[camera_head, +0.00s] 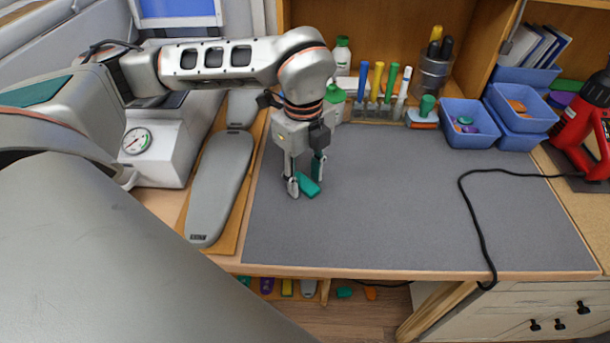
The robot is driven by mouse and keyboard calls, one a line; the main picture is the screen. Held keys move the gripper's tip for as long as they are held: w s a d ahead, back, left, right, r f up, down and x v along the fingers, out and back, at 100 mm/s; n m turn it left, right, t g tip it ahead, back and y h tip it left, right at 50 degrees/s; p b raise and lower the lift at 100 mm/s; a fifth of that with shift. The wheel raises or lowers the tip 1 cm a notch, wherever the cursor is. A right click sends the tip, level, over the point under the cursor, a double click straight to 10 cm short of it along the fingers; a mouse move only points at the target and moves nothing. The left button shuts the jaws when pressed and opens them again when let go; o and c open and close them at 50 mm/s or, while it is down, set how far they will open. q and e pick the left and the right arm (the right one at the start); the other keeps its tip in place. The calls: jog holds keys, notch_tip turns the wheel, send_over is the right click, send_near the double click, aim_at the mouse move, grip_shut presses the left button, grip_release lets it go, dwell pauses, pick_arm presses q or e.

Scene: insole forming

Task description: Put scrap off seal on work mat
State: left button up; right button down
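A small teal-green piece (309,188), which may be the scrap, is at the left part of the grey work mat (400,215). It looks flat and slightly slanted, on or just above the mat. My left gripper (306,183) points down over it, with its two fingers apart, one on either side of the piece. I cannot tell whether the fingertips touch it. My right gripper is not in view. I cannot make out a seal.
A grey insole-shaped plate (217,185) lies left of the mat, near a device with a dial (136,141). Blue bins (470,120), upright tools (377,82) and a red tool (582,123) stand along the back. A black cable (475,220) crosses the mat's right. The mat's middle is clear.

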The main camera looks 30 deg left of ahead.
aim_at(304, 184)
pick_arm(q)
notch_tip(304, 184, up, 12)
jog(key=shift+s+r+p, duration=0.15)
jog(key=shift+r+p, duration=0.05)
jog(key=shift+p, duration=0.15)
dwell(0.8)
